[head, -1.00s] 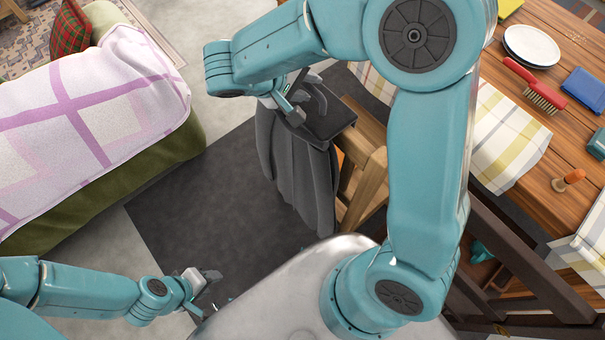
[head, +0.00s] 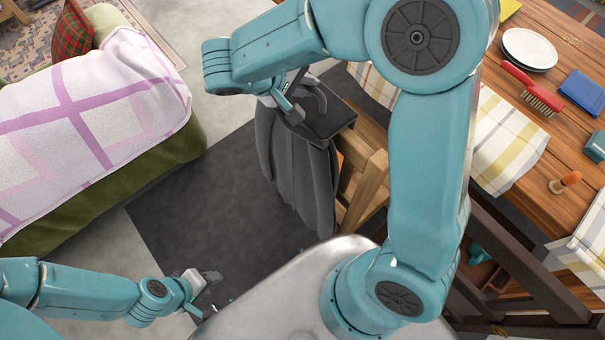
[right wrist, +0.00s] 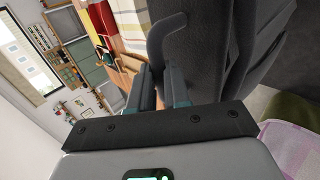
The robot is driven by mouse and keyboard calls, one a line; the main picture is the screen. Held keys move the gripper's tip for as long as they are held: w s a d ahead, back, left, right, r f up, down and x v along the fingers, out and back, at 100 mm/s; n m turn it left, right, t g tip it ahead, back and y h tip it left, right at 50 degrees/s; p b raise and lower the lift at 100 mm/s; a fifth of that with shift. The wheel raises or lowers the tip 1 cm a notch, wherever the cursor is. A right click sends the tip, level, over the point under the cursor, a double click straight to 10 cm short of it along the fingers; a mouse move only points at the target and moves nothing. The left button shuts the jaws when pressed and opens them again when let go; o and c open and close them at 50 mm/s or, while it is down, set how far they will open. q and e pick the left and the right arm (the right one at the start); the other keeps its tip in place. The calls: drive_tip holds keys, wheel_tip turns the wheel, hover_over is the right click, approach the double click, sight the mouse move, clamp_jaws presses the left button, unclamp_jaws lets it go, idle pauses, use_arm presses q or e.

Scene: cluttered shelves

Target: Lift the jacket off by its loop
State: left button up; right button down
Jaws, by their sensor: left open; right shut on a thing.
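The dark grey jacket (head: 292,170) hangs in folds from the dark top of a wooden stand, left of my right arm. It fills the right side of the right wrist view (right wrist: 265,45). A grey hook (right wrist: 165,38) curves up in front of my right gripper there. My right gripper (head: 296,108) is at the jacket's top, beside the hook; its fingers also show in the right wrist view (right wrist: 160,85). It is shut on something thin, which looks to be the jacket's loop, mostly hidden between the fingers. My left gripper (head: 212,283) is open and empty, low on the left.
The wooden stand (head: 365,185) is right of the jacket. A table on the right holds white plates (head: 529,48), a red brush (head: 533,87) and a blue item (head: 583,90). A green sofa (head: 185,150) with a blanket stands left. Dark floor lies between.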

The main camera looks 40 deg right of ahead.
wheel_tip(320, 180, up, 6)
drive_tip(key=p, duration=0.3)
idle(0.5)
drive_tip(key=s+a, duration=0.1)
drive_tip(key=a, duration=1.2)
idle(0.8)
